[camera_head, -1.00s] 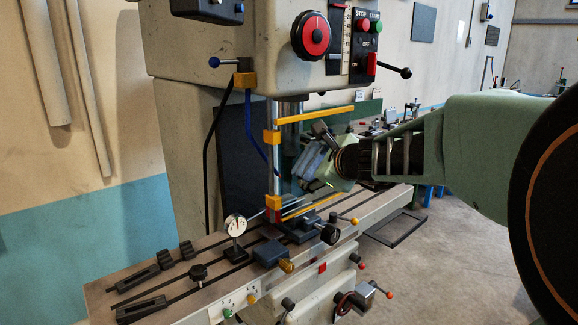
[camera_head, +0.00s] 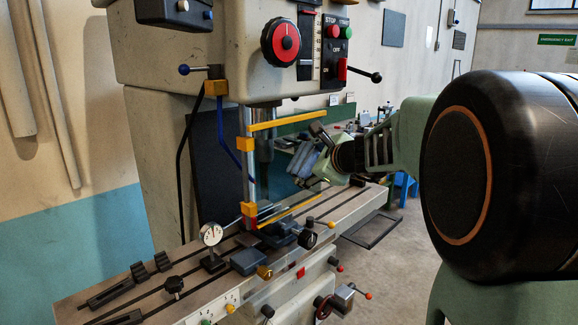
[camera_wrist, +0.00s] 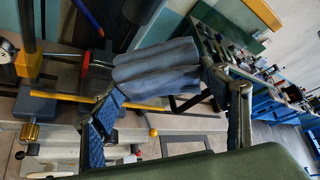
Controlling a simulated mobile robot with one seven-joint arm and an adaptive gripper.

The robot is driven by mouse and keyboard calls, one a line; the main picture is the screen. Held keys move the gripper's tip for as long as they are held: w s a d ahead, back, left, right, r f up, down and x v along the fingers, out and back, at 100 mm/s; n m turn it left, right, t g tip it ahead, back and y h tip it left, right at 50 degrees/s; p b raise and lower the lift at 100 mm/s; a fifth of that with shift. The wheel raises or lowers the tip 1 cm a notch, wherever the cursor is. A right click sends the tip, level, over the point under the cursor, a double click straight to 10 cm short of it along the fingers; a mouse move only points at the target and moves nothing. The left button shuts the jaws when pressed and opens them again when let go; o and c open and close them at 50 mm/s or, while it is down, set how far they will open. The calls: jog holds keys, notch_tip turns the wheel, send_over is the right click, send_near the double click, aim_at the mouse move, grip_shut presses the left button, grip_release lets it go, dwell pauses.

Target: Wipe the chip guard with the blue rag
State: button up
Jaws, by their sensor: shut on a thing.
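The chip guard (camera_head: 300,118) is a clear pane with yellow bars at top and bottom, on a yellow-bracketed post. One of its yellow bars (camera_wrist: 95,99) also shows in the wrist view. The blue rag (camera_wrist: 155,68) is a folded grey-blue bundle. It also shows in the head view (camera_head: 303,161), near the right end of the guard. My gripper (camera_head: 314,150) is shut on the rag, with one finger on each side of it in the wrist view (camera_wrist: 168,82). I cannot tell whether the rag touches the pane.
The machine table (camera_head: 222,284) lies below, with a dial gauge (camera_head: 211,234), clamps and a dark vise (camera_head: 285,234) on it. The machine head (camera_head: 225,50) with its red knob (camera_head: 286,43) hangs above. Open floor lies to the right.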

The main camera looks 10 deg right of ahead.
jog(key=shift+w+d, duration=0.3)
jog(key=shift+s+d, duration=0.15)
jog(key=shift+s+d+b, duration=0.3)
jog(key=shift+s+d, duration=0.55)
jog(key=shift+s, duration=0.3)
jog(key=shift+s+d+b, duration=0.25)
jog(key=shift+s+d, duration=0.55)
jog(key=shift+s, duration=0.3)
jog(key=shift+s, duration=0.1)
jog(key=shift+s+d+b, duration=0.35)
jog(key=shift+s+d, duration=0.5)
jog(key=shift+s, duration=0.3)
